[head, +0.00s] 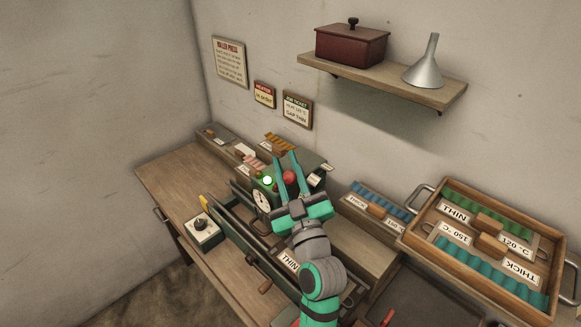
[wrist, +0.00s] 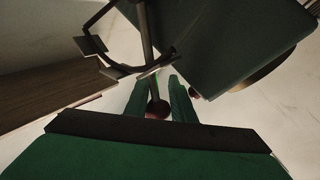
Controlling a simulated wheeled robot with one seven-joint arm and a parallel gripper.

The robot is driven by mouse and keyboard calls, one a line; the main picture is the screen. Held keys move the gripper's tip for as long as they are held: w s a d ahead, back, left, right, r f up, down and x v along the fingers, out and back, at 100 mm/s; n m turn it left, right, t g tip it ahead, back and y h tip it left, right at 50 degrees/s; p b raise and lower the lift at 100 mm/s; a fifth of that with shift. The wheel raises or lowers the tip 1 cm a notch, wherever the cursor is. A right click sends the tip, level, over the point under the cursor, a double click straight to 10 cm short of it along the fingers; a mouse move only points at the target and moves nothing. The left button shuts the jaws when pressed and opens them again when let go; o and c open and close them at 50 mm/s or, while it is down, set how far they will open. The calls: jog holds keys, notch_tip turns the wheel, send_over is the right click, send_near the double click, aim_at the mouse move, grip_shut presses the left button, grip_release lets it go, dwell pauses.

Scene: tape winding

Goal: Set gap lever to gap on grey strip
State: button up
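The roller press (head: 262,203) stands on the bench, dark green with a round dial and a lit green lamp (head: 267,180). A red ball knob (head: 289,177), apparently the gap lever's end, shows between the fingers of my gripper (head: 286,157). In the wrist view the dark red knob (wrist: 157,109) and its rod lie between the two green fingers of my gripper (wrist: 160,92). The fingers are apart; I cannot tell whether either touches the knob. The lever's scale is hidden, and I cannot make out the grey strip.
A control box (head: 204,230) with a black knob sits left on the bench. A wooden tray (head: 409,229) with blue and teal pieces stands at the right. A wall shelf (head: 384,82) holds a red box and a funnel. A job ticket (head: 297,109) hangs behind the press.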

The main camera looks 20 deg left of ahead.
jog(key=shift+s+a, duration=0.1)
jog(key=shift+a, duration=0.1)
jog(key=shift+s+d+f, duration=0.25)
jog(key=shift+f, duration=0.1)
jog(key=v, duration=1)
jog(key=shift+r, duration=0.2)
jog(key=shift+d, duration=0.15)
